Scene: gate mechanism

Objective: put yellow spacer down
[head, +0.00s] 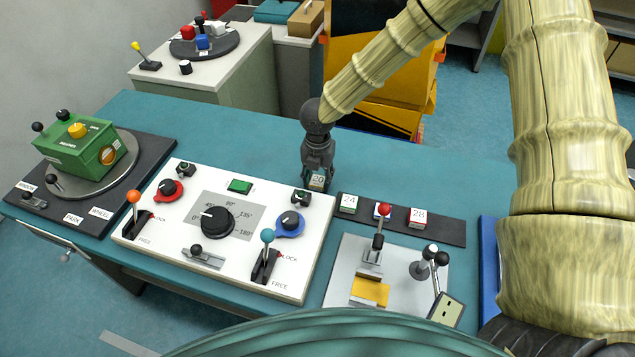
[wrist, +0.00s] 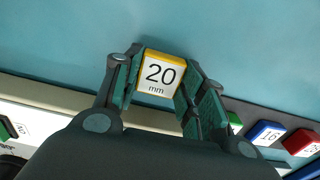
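The yellow spacer (wrist: 160,73) has a white face marked "20 mm". It sits between the two fingertips of my gripper (wrist: 161,80), with a pad against each side, so my gripper is shut on it. In the head view my gripper (head: 318,172) points down over the teal table, behind the white panel's right corner.
A dark rack (head: 390,217) with numbered blocks lies just right of my gripper. The white panel (head: 225,227) with knobs and levers is to the left. A grey fixture with a yellow part (head: 370,292) stands in front of the rack. The table behind the panel (head: 230,135) is clear.

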